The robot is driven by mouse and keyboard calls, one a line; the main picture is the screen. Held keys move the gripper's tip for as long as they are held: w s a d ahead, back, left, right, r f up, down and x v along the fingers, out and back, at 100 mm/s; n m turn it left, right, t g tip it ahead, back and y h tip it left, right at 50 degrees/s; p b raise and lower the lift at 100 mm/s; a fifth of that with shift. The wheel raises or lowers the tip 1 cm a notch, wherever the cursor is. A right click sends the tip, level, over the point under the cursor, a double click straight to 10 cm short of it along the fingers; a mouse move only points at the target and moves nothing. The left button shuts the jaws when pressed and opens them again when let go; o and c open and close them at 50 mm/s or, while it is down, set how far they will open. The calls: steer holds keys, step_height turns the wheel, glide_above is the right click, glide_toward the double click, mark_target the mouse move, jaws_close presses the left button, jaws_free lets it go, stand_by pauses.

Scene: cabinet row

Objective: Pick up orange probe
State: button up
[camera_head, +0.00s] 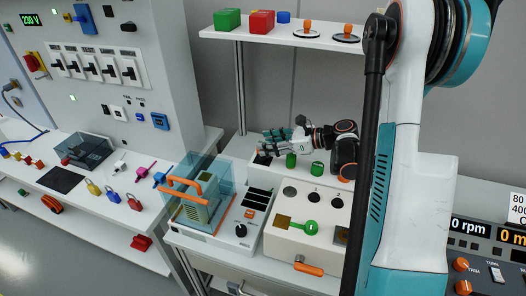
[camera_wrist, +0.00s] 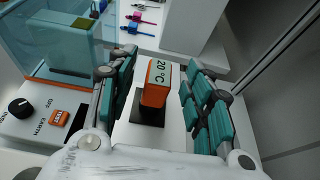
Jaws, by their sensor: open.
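The orange probe (camera_wrist: 153,96), a block with a white top face reading 20 °C, stands in a dark square socket on a white unit in the wrist view. My gripper (camera_wrist: 161,66) is open, with one teal-padded finger on each side of the probe. Gaps show between the probe and both fingers. In the head view my gripper (camera_head: 274,142) reaches left, low over the back of the bench, and mostly hides the probe.
A clear box (camera_head: 203,190) with an orange handle stands just left of my gripper. Green cylinders (camera_head: 318,169) stand on the panel to the right. A shelf (camera_head: 290,35) with red and green blocks hangs above. A wall borders the right of the wrist view.

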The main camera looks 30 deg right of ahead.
steer(key=shift+x, duration=1.2)
jaws_close()
